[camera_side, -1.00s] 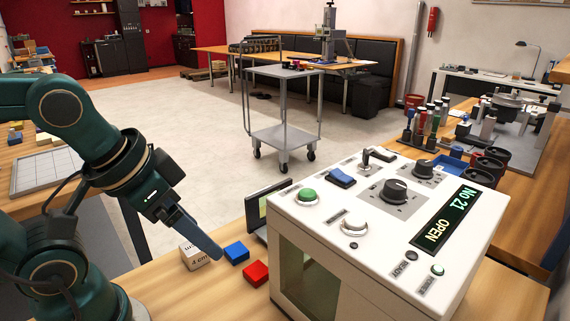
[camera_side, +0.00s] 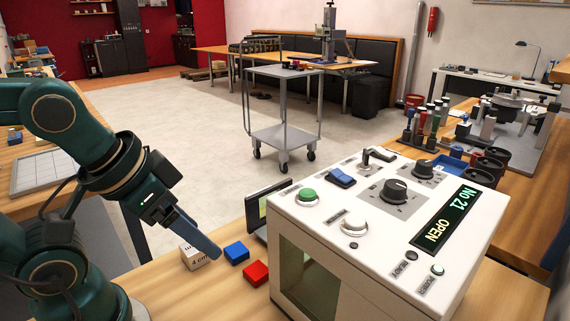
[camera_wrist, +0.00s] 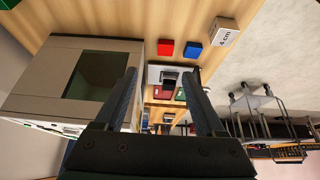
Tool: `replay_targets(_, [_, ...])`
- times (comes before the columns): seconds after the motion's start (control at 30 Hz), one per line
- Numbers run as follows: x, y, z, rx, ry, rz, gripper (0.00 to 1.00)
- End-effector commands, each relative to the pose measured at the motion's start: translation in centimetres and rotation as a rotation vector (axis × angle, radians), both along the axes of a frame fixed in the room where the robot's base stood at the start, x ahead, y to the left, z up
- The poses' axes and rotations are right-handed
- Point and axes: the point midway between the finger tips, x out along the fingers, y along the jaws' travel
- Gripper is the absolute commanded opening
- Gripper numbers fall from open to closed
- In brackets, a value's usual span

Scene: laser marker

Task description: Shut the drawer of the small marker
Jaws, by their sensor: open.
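The small marker (camera_side: 390,225) is a white box with knobs, buttons and a green-lit display (camera_side: 445,218) that reads "No 21 OPEN". A dark-framed panel (camera_side: 256,207), seemingly the drawer front, stands out from its far left side with a gap to the body. The drawer's inside is hidden in the side view. In the wrist view the marker (camera_wrist: 50,75) is at left, and a pale part with a dark square (camera_wrist: 168,75), perhaps the drawer, shows between the fingers. My gripper (camera_side: 212,252) is open and empty, left of the panel and apart from it; its fingers (camera_wrist: 161,72) also show in the wrist view.
A white block marked 4 cm (camera_side: 194,257), a blue block (camera_side: 236,252) and a red block (camera_side: 255,273) lie on the wooden bench near my fingertips. Behind the bench stands a grey trolley (camera_side: 284,135) on open floor. Cups and tools stand at right.

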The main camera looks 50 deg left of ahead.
Motion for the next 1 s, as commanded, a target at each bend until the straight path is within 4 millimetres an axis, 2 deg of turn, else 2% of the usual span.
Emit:
replay_targets(0.07, [-0.1, -0.1, -0.1, -0.02, 0.016, 0.02, 0.45])
replay_targets(0.17, [-0.4, -0.9, -0.5, -0.124, 0.091, 0.114, 0.45])
replay_targets(0.27, [-0.7, -2.8, -0.7, -0.335, 0.235, 0.301, 0.45])
replay_targets(0.33, [-0.4, -4.6, -0.2, -0.53, 0.359, 0.468, 0.45])
replay_targets(0.47, [1.9, -7.1, 2.5, -0.926, 0.579, 0.778, 0.45])
replay_targets(0.57, [5.0, -7.3, 5.3, -1.23, 0.731, 0.988, 0.45])
replay_targets(0.67, [8.1, -5.8, 6.9, -1.467, 0.861, 1.169, 0.45])
replay_targets(0.77, [10.9, -3.6, 7.0, -1.648, 0.983, 1.343, 0.45])
replay_targets(0.87, [13.7, -0.4, 6.6, -1.843, 1.11, 1.523, 0.45])
replay_targets(1.0, [16.9, 5.2, 4.9, -2.131, 1.288, 1.754, 0.45])
